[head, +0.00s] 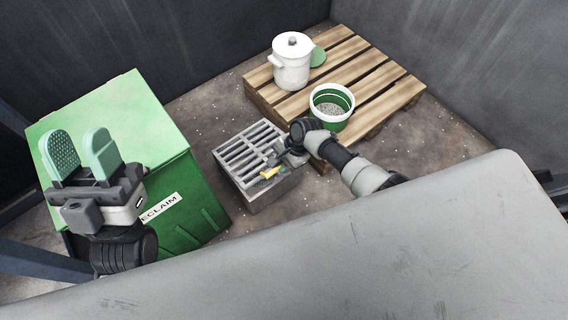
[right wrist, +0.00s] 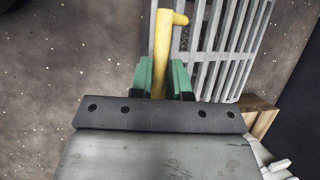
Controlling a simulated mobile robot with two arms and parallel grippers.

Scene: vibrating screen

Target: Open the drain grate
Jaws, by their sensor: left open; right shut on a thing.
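The drain grate (head: 250,148) is a grey slatted cover on top of a low grey box (head: 270,192) on the floor, and it appears to lie flat. In the right wrist view the grate's bars (right wrist: 225,45) run along the upper right. My right gripper (head: 274,165) is over the grate's near right part. Its green fingers (right wrist: 161,78) are shut on a yellow handle (right wrist: 162,45), which stands beside the bars; whether it is joined to the grate I cannot tell. My left gripper (head: 80,158) is open and empty, in front of the green bin.
A green bin (head: 115,110) marked "ECLAIM" stands left of the grate. A wooden pallet (head: 375,75) behind it on the right carries a white lidded pot (head: 291,65) and a green-and-white bucket (head: 331,104) of grey granules. A large grey surface (head: 400,240) fills the foreground.

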